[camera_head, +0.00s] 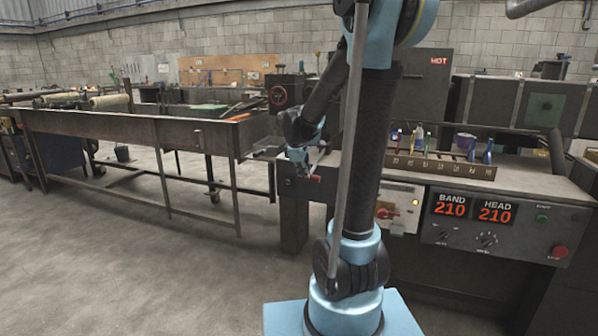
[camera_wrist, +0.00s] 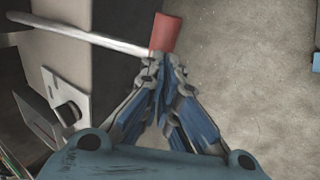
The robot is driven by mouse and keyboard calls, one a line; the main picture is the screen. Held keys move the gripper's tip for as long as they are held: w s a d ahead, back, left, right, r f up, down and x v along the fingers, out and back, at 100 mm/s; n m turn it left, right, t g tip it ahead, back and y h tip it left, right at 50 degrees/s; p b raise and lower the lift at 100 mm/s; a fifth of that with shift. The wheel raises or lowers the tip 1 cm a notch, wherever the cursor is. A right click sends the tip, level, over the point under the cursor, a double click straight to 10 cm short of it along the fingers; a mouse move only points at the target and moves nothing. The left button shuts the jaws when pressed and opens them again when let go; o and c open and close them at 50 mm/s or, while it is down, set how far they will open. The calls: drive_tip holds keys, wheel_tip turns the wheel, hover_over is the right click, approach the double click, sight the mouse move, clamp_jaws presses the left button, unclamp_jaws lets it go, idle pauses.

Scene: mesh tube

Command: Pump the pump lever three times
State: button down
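The pump lever shows in the wrist view as a pale rod (camera_wrist: 85,35) running from the upper left to a red grip (camera_wrist: 165,33). In the head view the red grip (camera_head: 315,179) is a small spot at the near left end of the dark machine bench. My gripper (camera_wrist: 162,60) points at the grip, its fingers drawn together with no clear gap between them. Its tips overlap the near end of the grip in the picture; whether they touch it I cannot tell. In the head view my gripper (camera_head: 303,170) is small, right by the grip.
A control panel (camera_head: 505,228) with BAND and HEAD readouts, both 210, is at the right. A rack (camera_head: 440,166) of coloured tools stands on the bench. A long metal trough table (camera_head: 130,130) is at the left. The concrete floor (camera_head: 120,270) in front is clear.

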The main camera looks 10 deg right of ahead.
drive_tip(key=shift+s, duration=0.1)
drive_tip(key=w+v, duration=0.1)
drive_tip(key=v, duration=1.2)
drive_tip(key=shift+s+r, duration=0.2)
drive_tip(key=shift+r, duration=0.3)
idle(0.4)
drive_tip(key=w+d+r+g+y, duration=0.2)
drive_tip(key=w+r, duration=0.4)
drive_tip(key=r, duration=0.6)
drive_tip(key=d+g, duration=0.1)
drive_tip(key=g, duration=0.1)
drive_tip(key=shift+w+d+r+g+y, duration=0.2)
drive_tip(key=shift+r+g+y, duration=0.1)
drive_tip(key=shift+r+g, duration=0.1)
drive_tip(key=shift+f, duration=0.15)
wheel_tip(320, 180, down, 14)
